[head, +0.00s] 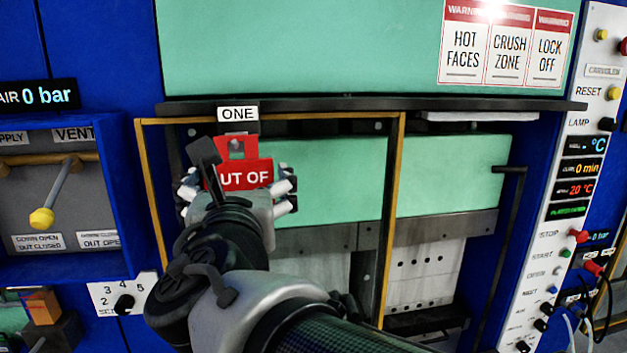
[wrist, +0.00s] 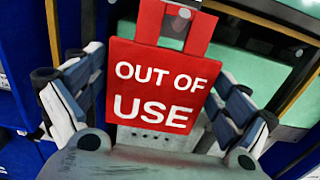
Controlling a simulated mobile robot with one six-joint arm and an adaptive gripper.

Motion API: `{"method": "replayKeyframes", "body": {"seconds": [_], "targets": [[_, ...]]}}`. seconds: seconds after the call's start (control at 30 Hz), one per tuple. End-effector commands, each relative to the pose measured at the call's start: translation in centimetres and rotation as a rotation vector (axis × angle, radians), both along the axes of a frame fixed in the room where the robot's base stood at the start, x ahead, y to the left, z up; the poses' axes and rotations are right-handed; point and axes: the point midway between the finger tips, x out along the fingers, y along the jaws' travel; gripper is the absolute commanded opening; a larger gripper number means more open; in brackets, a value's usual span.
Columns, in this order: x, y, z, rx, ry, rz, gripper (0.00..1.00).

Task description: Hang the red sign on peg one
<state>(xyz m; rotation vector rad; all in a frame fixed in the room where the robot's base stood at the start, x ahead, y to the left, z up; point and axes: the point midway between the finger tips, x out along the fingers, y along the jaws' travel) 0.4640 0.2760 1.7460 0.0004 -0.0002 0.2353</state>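The red sign (head: 262,167) is at the press front, just below the ONE label (head: 238,114). Its looped top lies over the dark plate under that label. In the wrist view the sign (wrist: 160,88) reads OUT OF USE and is slightly tilted, its loop cut by the top edge. My gripper (head: 238,187) has one finger at each side edge of the sign. In the wrist view the fingers of my gripper (wrist: 160,105) meet both edges, holding the sign between them.
A yellow-edged guard frame (head: 393,220) stands around the sign. A dark ledge (head: 350,104) runs above it. At the left is a recessed box with a yellow-knobbed lever (head: 58,192). A control panel (head: 545,240) is at the right.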

Motion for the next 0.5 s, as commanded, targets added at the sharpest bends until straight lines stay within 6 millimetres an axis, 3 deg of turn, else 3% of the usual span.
{"method": "replayKeyframes", "body": {"seconds": [0.37, 0.5], "targets": [[0.0, 0.0, 0.0, 0.0, 0.001, 0.0, 1.0], [-1.1, -0.1, 0.1, 0.002, -0.001, 0.004, 1.0]]}}
